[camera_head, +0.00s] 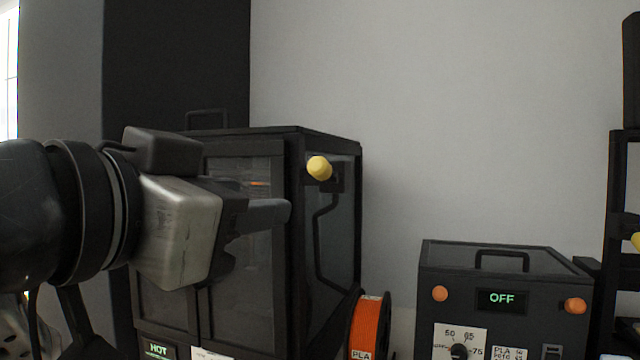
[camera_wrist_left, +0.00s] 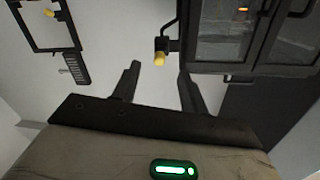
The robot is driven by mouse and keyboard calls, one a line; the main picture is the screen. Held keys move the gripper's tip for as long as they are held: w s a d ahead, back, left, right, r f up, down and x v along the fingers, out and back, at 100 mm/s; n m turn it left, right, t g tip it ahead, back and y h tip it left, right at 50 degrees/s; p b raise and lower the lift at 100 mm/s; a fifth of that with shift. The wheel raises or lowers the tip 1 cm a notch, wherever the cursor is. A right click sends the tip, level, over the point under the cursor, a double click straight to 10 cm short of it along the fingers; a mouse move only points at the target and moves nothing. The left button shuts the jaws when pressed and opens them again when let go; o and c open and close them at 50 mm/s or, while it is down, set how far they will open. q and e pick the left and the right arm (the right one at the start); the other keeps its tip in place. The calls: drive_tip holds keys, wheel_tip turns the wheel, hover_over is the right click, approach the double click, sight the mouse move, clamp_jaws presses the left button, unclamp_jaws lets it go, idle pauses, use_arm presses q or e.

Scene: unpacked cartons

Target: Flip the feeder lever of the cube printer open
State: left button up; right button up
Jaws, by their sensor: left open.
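The cube printer (camera_head: 240,240) is a dark enclosed box with glazed doors, left of centre in the head view. Its feeder lever (camera_head: 319,168) has a yellow knob and sits on a dark bracket high on the right side wall. My left gripper (camera_head: 287,212) is in front of the printer, with its fingers reaching right, a little below and left of the knob in that view. In the left wrist view the jaws (camera_wrist_left: 158,72) are spread and empty. The yellow knob (camera_wrist_left: 159,59) shows between the fingertips there; contact cannot be told. My right gripper is out of view.
An orange filament spool (camera_head: 371,326) stands right of the printer. A dark box (camera_head: 505,300) with a lid handle, orange knobs and an "OFF" display is further right. A black frame (camera_head: 620,190) with another yellow knob (camera_head: 636,242) stands at the right edge.

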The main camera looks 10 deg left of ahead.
use_arm(q)
wheel_tip(320, 180, up, 2)
drive_tip(key=s+r, duration=0.1)
drive_tip(key=s, duration=0.1)
drive_tip(key=p, duration=1.1)
approach(315, 166)
drive_tip(key=x, duration=0.3)
drive_tip(key=shift+t, duration=0.4)
drive_tip(key=p+x, duration=0.1)
drive_tip(key=x, duration=0.3)
drive_tip(key=p+x, duration=0.1)
drive_tip(key=x, duration=0.3)
drive_tip(key=shift+w+d+f, duration=0.1)
drive_tip(key=shift+f, duration=0.15)
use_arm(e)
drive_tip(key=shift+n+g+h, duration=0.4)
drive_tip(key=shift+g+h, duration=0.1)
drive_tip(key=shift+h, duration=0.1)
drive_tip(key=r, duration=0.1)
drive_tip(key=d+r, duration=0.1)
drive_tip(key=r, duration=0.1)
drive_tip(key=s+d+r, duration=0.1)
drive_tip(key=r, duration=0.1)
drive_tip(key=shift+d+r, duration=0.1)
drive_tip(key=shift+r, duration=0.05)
use_arm(q)
clamp_jaws()
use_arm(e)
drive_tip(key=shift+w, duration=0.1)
